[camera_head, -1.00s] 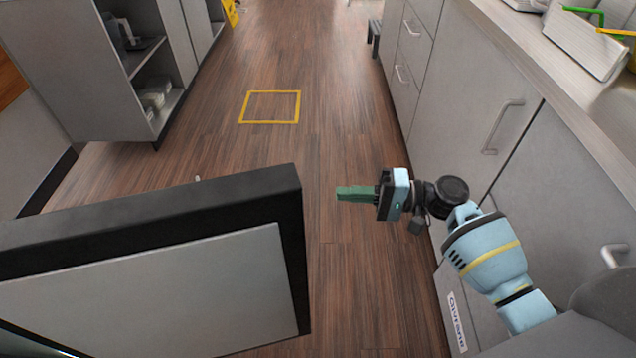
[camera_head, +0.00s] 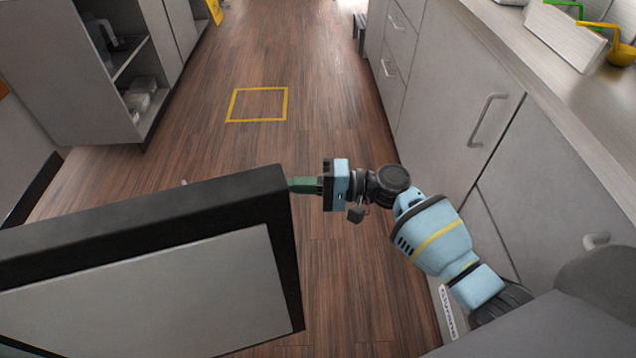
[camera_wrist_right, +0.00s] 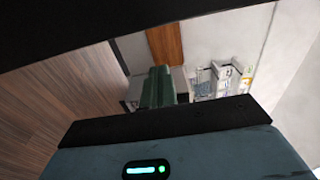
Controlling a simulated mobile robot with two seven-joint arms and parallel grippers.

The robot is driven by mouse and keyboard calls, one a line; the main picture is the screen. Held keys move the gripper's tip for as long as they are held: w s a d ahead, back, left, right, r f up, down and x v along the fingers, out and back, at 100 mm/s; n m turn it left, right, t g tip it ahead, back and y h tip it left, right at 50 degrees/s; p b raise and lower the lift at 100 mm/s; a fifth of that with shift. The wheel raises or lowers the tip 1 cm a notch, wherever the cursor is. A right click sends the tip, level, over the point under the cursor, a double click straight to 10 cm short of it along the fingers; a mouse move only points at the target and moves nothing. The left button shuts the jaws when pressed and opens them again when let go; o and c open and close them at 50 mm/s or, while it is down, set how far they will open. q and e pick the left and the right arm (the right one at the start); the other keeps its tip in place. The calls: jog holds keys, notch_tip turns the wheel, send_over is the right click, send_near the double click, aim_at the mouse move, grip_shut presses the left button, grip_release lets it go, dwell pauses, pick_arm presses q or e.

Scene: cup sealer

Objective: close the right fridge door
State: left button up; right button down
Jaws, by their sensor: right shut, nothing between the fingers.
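The open fridge door (camera_head: 140,290), a grey panel in a thick black frame, fills the lower left of the head view. Its far edge ends near the middle of the picture. My right gripper (camera_head: 302,185) has green fingers, shut and empty, at the far upper corner of the door. The fingertips are partly hidden behind the door's edge; I cannot tell whether they touch it. In the right wrist view, the shut green fingers (camera_wrist_right: 158,87) point ahead under a dark band across the top. My left gripper is not in view.
Grey cabinets with handles (camera_head: 487,120) and a counter (camera_head: 570,85) line the right side, close to my right arm. An open-shelved cabinet (camera_head: 60,75) stands at the upper left. The wood floor between them is clear, with a yellow taped square (camera_head: 257,104).

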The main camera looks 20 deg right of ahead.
jog(key=shift+s+a+p, duration=0.3)
jog(key=shift+s+p, duration=0.1)
jog(key=shift+s, duration=0.5)
jog(key=shift+s+a+p, duration=0.25)
jog(key=shift+s+p, duration=0.1)
jog(key=shift+s, duration=0.55)
jog(key=shift+s, duration=0.15)
